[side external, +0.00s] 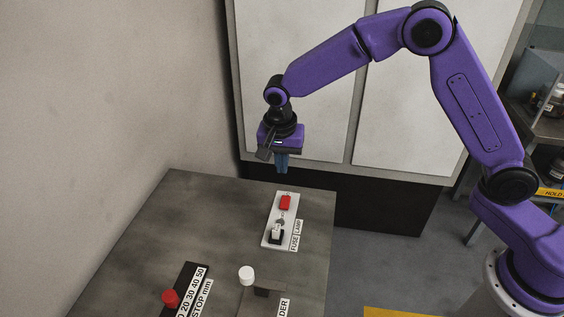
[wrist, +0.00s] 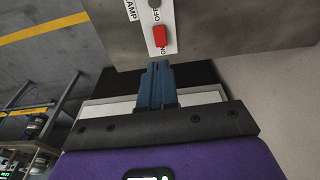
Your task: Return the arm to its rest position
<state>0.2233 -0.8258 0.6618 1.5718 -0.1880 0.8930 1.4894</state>
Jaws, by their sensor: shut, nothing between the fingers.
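My arm is raised above the far end of the grey table (side external: 215,235). My gripper (side external: 281,170) points down, with its blue fingers shut and empty. In the wrist view the fingers (wrist: 158,68) are together, just below the red block in the picture. The white fuse and lamp panel (side external: 269,239) lies on the table, below the gripper and apart from it. Its red block (side external: 285,202) is at the far end, and it also shows in the wrist view (wrist: 160,36). A black and white switch part (side external: 276,234) is at the near end.
At the table's front are a red knob (side external: 171,298) beside a black scale strip (side external: 191,277) and a white round cap (side external: 246,273) by a grey block (side external: 266,292). A pale cabinet (side external: 300,80) stands behind the table. Shelves (side external: 545,130) are at the right.

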